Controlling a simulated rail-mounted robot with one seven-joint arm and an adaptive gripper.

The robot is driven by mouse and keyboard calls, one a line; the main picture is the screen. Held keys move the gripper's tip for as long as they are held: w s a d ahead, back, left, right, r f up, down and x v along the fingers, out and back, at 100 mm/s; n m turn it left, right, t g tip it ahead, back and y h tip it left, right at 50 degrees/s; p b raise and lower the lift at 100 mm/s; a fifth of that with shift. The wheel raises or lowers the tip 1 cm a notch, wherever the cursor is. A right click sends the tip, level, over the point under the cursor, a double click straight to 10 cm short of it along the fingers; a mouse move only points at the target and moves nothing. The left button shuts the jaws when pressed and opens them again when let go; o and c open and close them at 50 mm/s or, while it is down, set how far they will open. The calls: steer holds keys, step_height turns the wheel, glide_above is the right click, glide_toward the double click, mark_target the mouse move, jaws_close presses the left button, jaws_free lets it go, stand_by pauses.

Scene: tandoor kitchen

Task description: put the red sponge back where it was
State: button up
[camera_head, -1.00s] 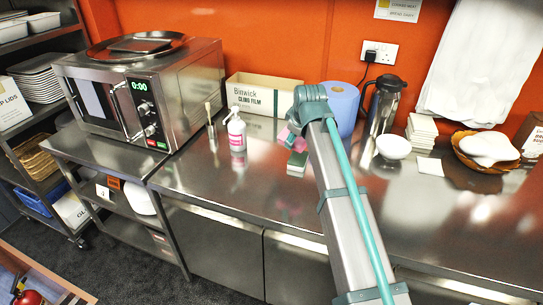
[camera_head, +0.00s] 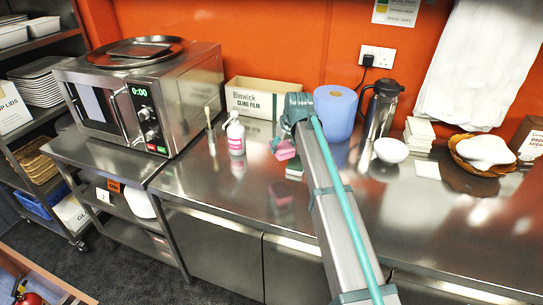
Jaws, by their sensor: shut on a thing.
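The red sponge (camera_head: 285,150), pinkish in this light, shows just left of my arm's end, above the steel counter. A pink reflection lies below it on the counter. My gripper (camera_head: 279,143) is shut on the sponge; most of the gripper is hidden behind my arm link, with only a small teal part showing. A green-topped block (camera_head: 295,168), perhaps another sponge, lies on the counter just right of and below the red sponge, partly hidden by my arm.
A white pump bottle (camera_head: 236,135) and a brush in a holder (camera_head: 210,130) stand to the left. Behind are the cling film box (camera_head: 250,98) and a blue paper roll (camera_head: 335,112). A steel jug (camera_head: 381,110) stands right. The front counter (camera_head: 225,185) is clear.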

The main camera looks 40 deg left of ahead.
steer(key=p, duration=0.2)
glide_above(270, 162)
steer(key=d, duration=0.2)
steer(key=f, duration=0.6)
steer(key=shift+s+a+f, duration=0.25)
steer(key=shift+s+f, duration=0.05)
steer(key=shift+s, duration=0.05)
steer(key=shift+f+p, duration=0.9)
steer(key=shift+f, duration=0.75)
steer(key=o, duration=1)
steer(key=b+v, duration=0.3)
steer(key=v, duration=0.9)
